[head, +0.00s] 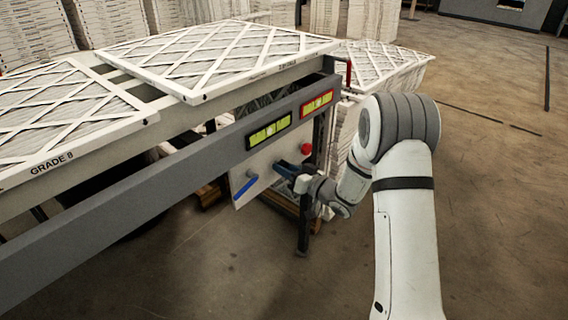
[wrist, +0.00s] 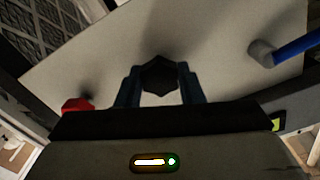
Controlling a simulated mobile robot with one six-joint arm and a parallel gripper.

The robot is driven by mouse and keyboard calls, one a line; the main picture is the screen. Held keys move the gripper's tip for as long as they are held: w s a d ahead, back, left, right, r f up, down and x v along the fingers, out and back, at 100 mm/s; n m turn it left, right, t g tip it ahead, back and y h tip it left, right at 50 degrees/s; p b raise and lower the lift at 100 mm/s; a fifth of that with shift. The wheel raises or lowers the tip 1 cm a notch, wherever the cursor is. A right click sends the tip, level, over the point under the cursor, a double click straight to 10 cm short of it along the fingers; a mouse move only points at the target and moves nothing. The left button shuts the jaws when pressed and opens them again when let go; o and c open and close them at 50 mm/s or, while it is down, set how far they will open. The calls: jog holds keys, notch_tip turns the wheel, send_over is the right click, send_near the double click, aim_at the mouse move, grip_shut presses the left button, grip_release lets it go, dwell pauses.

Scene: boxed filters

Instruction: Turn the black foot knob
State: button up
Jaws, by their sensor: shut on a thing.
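The black knob (wrist: 159,75) is dark and faceted, and it sits on a pale panel (wrist: 215,35). In the wrist view my gripper (wrist: 158,85) has one blue finger on each side of the knob and is shut on it. In the head view my gripper (head: 281,167) reaches the pale panel (head: 262,158) under the table's grey rail from the right. The knob is hidden behind my gripper there.
A red knob (head: 306,148) and a blue lever (head: 245,187) are on the same panel, on either side of my gripper. Filters (head: 215,55) lie on the table. Open floor (head: 500,200) is at right.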

jog(key=shift+d+m+p, duration=0.15)
jog(key=shift+m+p, duration=0.45)
jog(key=shift+m, duration=0.6)
jog(key=shift+w, duration=0.1)
jog(key=o, duration=1)
jog(key=p+v, duration=0.1)
jog(key=v, duration=0.6)
jog(key=shift+s+d, duration=0.3)
jog(key=shift+r, duration=0.1)
